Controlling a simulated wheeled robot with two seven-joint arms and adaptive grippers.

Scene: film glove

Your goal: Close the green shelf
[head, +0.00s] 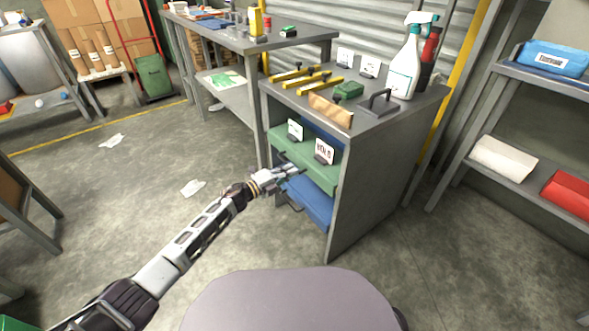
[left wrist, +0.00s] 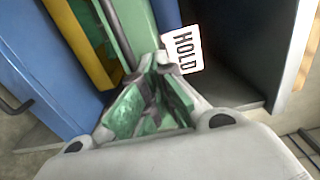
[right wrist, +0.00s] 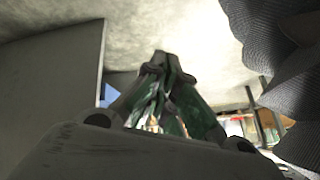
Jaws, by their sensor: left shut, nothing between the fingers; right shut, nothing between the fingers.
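The green shelf (head: 314,172) is a green drawer in the grey cabinet (head: 372,165), sticking out of its open front. A white card reading HOLD (head: 324,151) and another white card (head: 295,129) stand at it. My left gripper (head: 294,170) is shut and empty, at the front of the green shelf; I cannot tell whether it touches. In the left wrist view its fingertips (left wrist: 160,62) lie close to the green edge (left wrist: 116,25) and the HOLD card (left wrist: 182,50). My right gripper (right wrist: 162,60) is shut and empty, seen only in the right wrist view.
A blue drawer (head: 312,203) with a dark handle sits below the green shelf. A rack (head: 490,160) is at the right. The floor to the left is mostly clear.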

